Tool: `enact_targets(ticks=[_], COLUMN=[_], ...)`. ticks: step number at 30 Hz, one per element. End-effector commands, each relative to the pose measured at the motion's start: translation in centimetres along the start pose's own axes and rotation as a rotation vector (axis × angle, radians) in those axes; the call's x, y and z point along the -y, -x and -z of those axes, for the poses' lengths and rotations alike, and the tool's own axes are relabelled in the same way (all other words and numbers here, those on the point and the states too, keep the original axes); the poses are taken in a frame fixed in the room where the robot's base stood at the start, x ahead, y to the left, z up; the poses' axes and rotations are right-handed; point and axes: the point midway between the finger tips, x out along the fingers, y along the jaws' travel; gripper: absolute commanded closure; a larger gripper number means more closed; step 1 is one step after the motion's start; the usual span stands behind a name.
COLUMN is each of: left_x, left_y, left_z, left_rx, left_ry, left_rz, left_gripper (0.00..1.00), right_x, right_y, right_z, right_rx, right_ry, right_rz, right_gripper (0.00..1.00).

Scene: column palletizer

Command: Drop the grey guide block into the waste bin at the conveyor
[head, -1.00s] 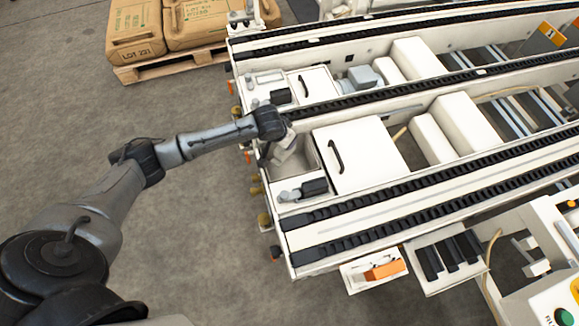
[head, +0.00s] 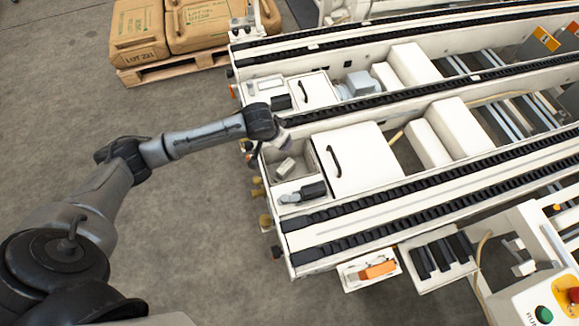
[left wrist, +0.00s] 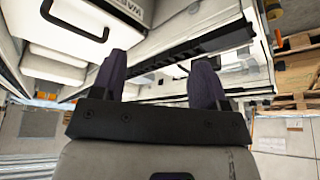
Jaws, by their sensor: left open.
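A light grey block (head: 286,167), which looks like the guide block, lies tilted in an open recess (head: 302,153) at the near-left end of the conveyor. The recess looks like the waste bin, but I see no label on it. My left gripper (head: 284,147) is above the recess's far edge, apart from the block and partly hidden behind my wrist. In the left wrist view its two dark fingers (left wrist: 160,78) stand wide apart with nothing between them. My right gripper is out of view.
A white lidded box (head: 365,165) with a black handle adjoins the recess. A black-and-white fitting (head: 303,192) sits in front. Black chain tracks (head: 400,198) run along the conveyor. A pallet with tan sacks (head: 205,25) stands behind; the left floor is clear.

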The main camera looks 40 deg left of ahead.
Motion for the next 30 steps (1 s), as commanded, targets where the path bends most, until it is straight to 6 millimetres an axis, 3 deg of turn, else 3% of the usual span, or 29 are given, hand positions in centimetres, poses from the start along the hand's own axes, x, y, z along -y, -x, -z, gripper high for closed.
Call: enact_targets(ticks=[3, 10, 30], left_x=[0.1, 0.0, 0.0], left_y=[2.5, 4.9, 5.6], left_z=[0.1, 0.1, 0.0], left_rx=[0.000, -0.001, -0.001], left_ry=[-0.001, -0.001, 0.000], left_rz=[0.000, 0.000, 0.000], left_gripper=[0.32, 0.32, 0.32], right_x=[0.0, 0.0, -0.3], right_y=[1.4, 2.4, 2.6], right_z=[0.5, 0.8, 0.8], right_rx=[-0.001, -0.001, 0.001], right_ry=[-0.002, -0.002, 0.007], right_rz=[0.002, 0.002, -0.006], right_gripper=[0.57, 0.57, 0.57])
